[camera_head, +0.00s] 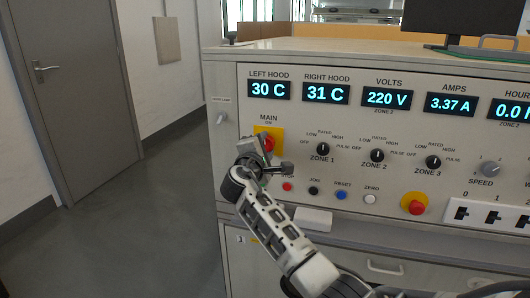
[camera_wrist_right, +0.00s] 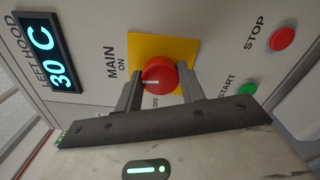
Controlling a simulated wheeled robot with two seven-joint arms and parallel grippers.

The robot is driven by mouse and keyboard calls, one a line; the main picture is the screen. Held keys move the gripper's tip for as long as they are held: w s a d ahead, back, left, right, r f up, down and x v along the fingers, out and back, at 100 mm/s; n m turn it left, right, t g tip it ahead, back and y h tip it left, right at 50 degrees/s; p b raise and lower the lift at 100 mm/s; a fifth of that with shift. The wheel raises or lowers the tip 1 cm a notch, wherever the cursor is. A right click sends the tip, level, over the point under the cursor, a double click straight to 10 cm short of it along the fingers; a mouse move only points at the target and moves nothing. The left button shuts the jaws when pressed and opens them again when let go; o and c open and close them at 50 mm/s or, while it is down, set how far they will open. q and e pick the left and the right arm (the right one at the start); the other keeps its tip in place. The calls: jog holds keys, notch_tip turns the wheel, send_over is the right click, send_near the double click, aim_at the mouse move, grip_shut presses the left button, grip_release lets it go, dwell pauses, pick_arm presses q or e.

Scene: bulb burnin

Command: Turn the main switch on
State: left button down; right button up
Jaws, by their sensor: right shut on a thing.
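The main switch is a red round knob (camera_head: 269,143) on a yellow plate (camera_head: 276,133) at the panel's left, under the MAIN ON label. In the right wrist view, the knob (camera_wrist_right: 158,75) sits between the two fingers of my right gripper (camera_wrist_right: 160,88), which is shut on it. A white mark on the knob points left in that view, toward the ON label (camera_wrist_right: 120,63); the OFF label (camera_wrist_right: 157,102) is below the knob. In the head view, my right gripper (camera_head: 264,158) covers the knob's lower part. My left gripper is not in view.
Lit displays above read 30 C (camera_head: 269,90), 31 C, 220 V and 3.37 A. Zone knobs (camera_head: 322,149) lie to the right. A red button (camera_head: 287,187) and several other buttons sit just below my gripper. A red emergency-style button (camera_head: 415,206) is at the lower right.

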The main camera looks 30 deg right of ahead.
jog(key=shift+f+m+b, duration=0.15)
jog(key=shift+m+b, duration=0.15)
jog(key=shift+m, duration=0.3)
jog(key=o, duration=1)
jog(key=shift+a, duration=0.15)
jog(key=v, duration=1.6)
